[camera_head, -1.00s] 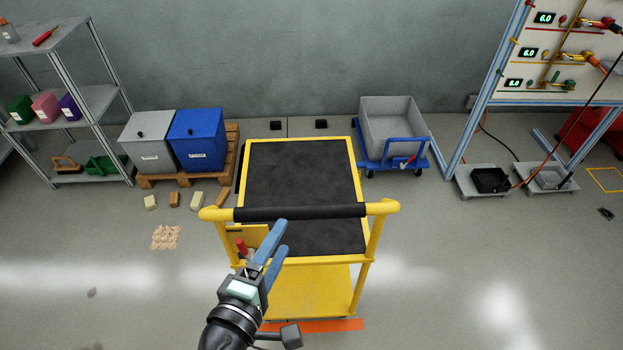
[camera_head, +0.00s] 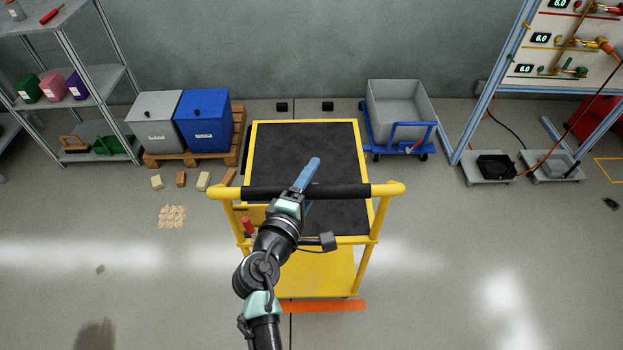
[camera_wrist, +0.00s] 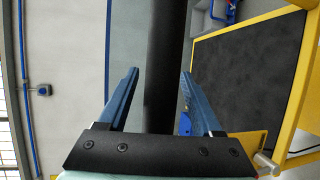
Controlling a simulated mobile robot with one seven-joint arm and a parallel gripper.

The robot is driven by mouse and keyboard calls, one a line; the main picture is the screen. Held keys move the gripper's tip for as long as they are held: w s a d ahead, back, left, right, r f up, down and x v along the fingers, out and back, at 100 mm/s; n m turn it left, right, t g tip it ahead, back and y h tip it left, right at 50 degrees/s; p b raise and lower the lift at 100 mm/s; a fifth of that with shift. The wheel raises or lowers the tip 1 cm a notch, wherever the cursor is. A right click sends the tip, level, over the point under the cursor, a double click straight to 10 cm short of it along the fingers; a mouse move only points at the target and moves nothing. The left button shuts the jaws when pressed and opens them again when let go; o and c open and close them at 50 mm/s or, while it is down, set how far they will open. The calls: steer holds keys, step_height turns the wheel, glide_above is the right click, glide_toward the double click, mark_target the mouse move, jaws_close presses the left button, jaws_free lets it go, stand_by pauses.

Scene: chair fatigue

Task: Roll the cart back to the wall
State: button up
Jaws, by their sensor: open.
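In the wrist view the handle (camera_wrist: 164,70) passes between the two open blue fingers (camera_wrist: 160,95), with gaps on both sides. The wall (camera_head: 300,50) is behind the cart.
A pallet (camera_head: 238,135) with a grey bin (camera_head: 153,130) and a blue bin (camera_head: 203,125) stands left of the cart. A blue trolley with a grey tub (camera_head: 402,112) stands right. Two black blocks (camera_head: 328,106) sit by the wall. An orange floor strip (camera_head: 325,306) lies at the cart's near end.

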jaws_close()
stand_by(0.3)
stand_by(1.1)
